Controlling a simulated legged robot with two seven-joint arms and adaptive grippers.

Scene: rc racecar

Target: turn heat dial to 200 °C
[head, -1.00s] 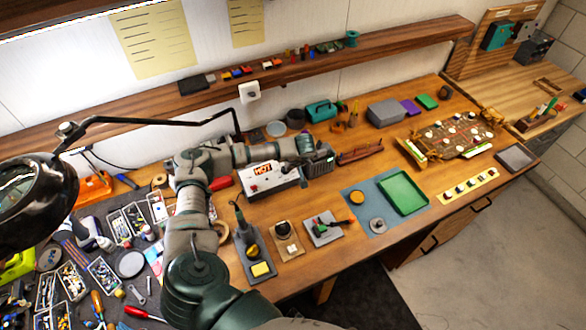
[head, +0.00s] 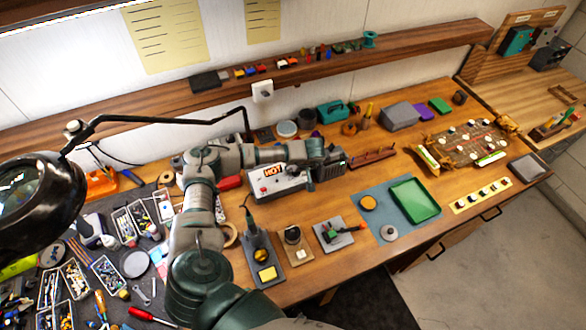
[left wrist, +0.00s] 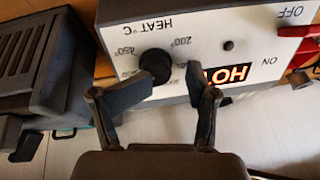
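The white heat station (head: 262,191) with an orange HOT display stands mid-bench in the head view. My left gripper (head: 328,165) is at its right end. In the left wrist view the station's panel (left wrist: 200,55) appears upside down. Its black heat dial (left wrist: 155,65) sits between the 450° and 200° marks, under the HEAT °C lettering. My left gripper (left wrist: 172,86) is open, its fingertips apart. The left fingertip overlaps the dial's lower edge; I cannot tell if it touches. The right fingertip is beside the HOT display. The dial's pointer cannot be made out. My right gripper is not in view.
A red switch (left wrist: 298,55) by OFF and ON is at the panel's right edge. A dark vented box (left wrist: 45,60) is left of the station. The soldering iron stand (head: 262,255) and a blue mat (head: 372,200) with a green tray (head: 415,201) lie nearer the bench front.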

